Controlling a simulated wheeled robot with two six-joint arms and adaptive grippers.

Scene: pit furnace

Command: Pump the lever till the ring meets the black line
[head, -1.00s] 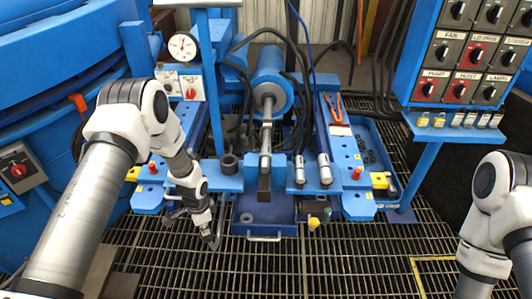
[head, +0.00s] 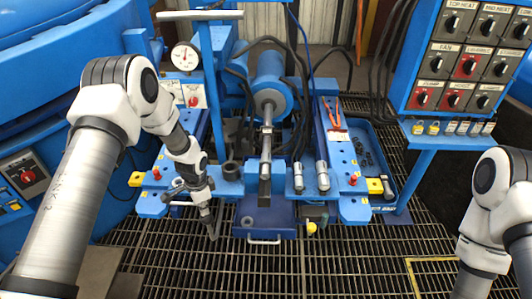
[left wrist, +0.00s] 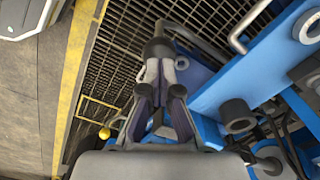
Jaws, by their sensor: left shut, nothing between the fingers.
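A dark, round-ended lever grip (left wrist: 158,47) shows just beyond my left fingertips in the left wrist view. In the head view it seems to be the dark rod (head: 210,228) slanting down over the grating. My left gripper (left wrist: 160,75) is shut and empty, with its tips close to or touching the grip; I cannot tell which. It also shows in the head view (head: 201,203), left of the blue drawer. A steel rod with a collar (head: 267,130), perhaps the ring, comes out of the blue cylinder (head: 270,82). I cannot make out the black line. My right gripper is out of view.
A blue bench (head: 150,205) with red knobs runs around the gripper. A dark socket (head: 231,170) and two steel cylinders stand on it. A white gauge (head: 185,56) is behind, a switch panel (head: 465,60) at right. The grating (head: 330,265) in front is clear.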

